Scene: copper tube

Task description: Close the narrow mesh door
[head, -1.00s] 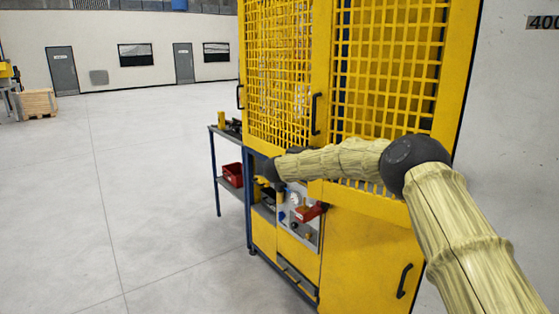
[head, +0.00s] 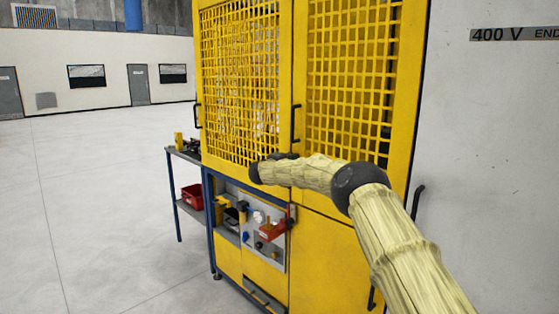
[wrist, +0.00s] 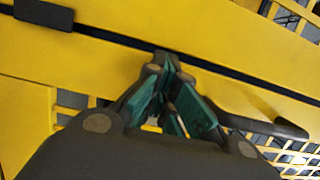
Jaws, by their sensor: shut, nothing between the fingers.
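The yellow cabinet has two mesh doors side by side. The left mesh door (head: 243,85) looks the narrower in the head view, and the right mesh door (head: 355,80) is nearer me. A black upright handle (head: 296,125) is at the seam between them. In the head view my wrist is in front of the doors' lower part, and the fingers are hard to make out. In the wrist view my gripper (wrist: 167,68) is shut and empty, its green-padded fingertips at a dark gap between yellow frames. A black handle (wrist: 265,125) lies right of the fingers. Contact is unclear.
Below are a control panel (head: 250,230) with a red part (head: 272,231) and yellow lower panels. A side shelf with a red bin (head: 193,196) stands left. A grey wall panel (head: 495,150) is close on the right. Open floor (head: 80,220) lies left.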

